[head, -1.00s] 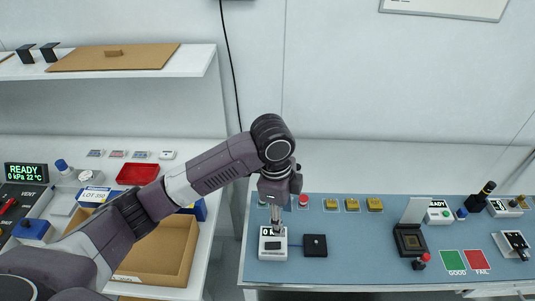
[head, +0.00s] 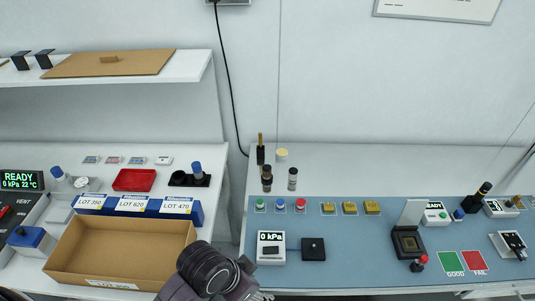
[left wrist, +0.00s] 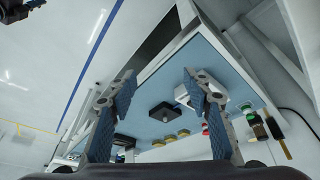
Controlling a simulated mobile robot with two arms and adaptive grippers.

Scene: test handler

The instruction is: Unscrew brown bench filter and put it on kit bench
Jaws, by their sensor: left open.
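A dark cylinder with a brown band (head: 266,178) stands upright at the back of the right bench; it looks like the brown filter. A black and grey cylinder (head: 292,179) stands to its right, and a taller black piece with a brown top (head: 260,150) stands behind it. I cannot tell what the filter is screwed to. My left gripper (left wrist: 158,82) is open and empty in the left wrist view, well in front of the filter. In the head view its arm shows at the bottom edge. My right gripper is not in view.
The right bench has a blue mat (head: 350,249) carrying a 0 kPa box (head: 271,258) and a black block (head: 313,249). The white left bench (head: 222,198) holds a cardboard tray (head: 120,248), blue lot bins (head: 183,217) and a red tray (head: 134,180). A gap separates the benches.

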